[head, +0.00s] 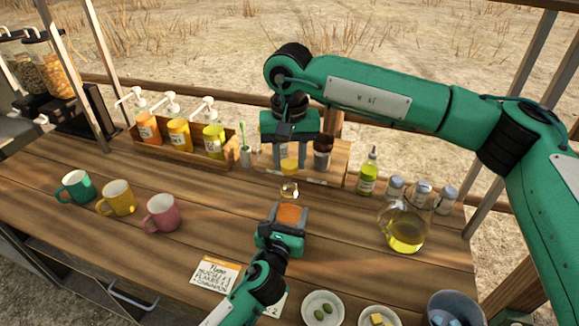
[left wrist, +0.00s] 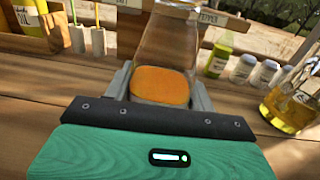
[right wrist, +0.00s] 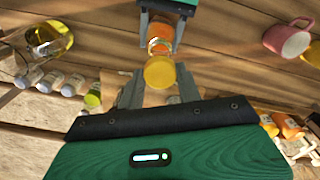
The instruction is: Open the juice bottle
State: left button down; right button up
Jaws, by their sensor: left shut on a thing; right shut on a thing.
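The juice bottle (head: 290,214) is clear glass with orange juice low inside, and it stands upright at the middle of the counter. My left gripper (head: 284,228) is shut around its lower body. The bottle also shows between the left fingers in the left wrist view (left wrist: 162,86); its top is cut off there. The yellow cap (head: 289,166) is off the bottle, a little above its open neck (head: 289,189). My right gripper (head: 289,160) points down and is shut on the cap. In the right wrist view the cap (right wrist: 159,72) sits between the fingertips, with the bottle neck beyond it.
Three mugs (head: 117,198) stand at the left. A wooden box of pump bottles (head: 180,135) and a rack of jars (head: 322,154) are behind. A green bottle (head: 368,172), several shakers (head: 420,194) and an oil jug (head: 404,234) stand right. Small bowls (head: 323,308) and a written card (head: 217,273) are in front.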

pick_arm(q)
jog(key=shift+c, duration=2.1)
grip_release()
